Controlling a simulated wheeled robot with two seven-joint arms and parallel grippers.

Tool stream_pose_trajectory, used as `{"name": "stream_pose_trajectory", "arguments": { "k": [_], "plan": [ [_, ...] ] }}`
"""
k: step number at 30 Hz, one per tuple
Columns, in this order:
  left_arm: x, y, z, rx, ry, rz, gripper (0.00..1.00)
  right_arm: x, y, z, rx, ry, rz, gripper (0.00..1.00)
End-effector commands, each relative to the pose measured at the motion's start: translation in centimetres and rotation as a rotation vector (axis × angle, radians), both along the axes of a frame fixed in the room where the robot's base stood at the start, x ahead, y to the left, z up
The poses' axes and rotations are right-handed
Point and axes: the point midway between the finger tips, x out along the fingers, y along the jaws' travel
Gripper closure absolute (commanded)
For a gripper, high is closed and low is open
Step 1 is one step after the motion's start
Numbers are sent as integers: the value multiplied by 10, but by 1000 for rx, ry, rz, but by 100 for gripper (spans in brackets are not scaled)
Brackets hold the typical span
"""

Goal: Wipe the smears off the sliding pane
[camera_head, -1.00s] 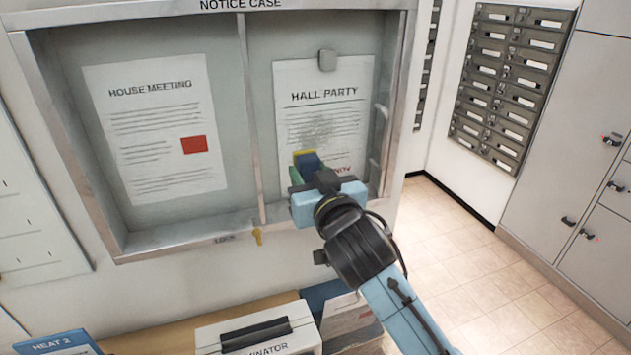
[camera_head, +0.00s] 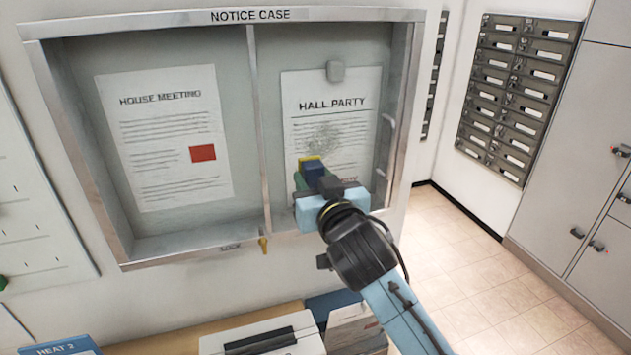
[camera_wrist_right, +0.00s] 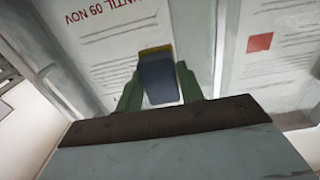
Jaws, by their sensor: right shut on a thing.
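The notice case (camera_head: 125,262) hangs on the wall, with its right-hand pane over the HALL PARTY sheet (camera_head: 350,88). A grey smear (camera_head: 322,138) shows over the middle of that sheet's text. My right gripper (camera_wrist_right: 158,85) is shut on a dark blue block with a yellow edge (camera_head: 314,170), held between green fingers. The block is just below the smear, at the lower part of the sheet. I cannot tell whether it touches the pane. The wrist view shows the block (camera_wrist_right: 158,80) near the upside-down sheet. My left gripper is not in view.
A yellow key (camera_head: 263,246) sticks out at the lower frame. A white laminator (camera_head: 260,335) and boxes stand below. Mailboxes (camera_head: 515,95) are at the right, with open floor before them.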

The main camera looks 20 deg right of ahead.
Motion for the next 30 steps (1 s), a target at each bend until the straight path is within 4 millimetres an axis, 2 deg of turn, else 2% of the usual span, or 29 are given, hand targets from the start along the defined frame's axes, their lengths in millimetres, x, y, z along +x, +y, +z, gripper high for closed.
{"name": "stream_pose_trajectory", "arguments": {
  "k": [24, 30],
  "plan": [
    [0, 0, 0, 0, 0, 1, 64, 15, 0, 0, 0, -1, 0, 81],
    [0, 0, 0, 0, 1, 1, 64, 15, -14, 0, -1, -1, -2, 81]
  ]
}}
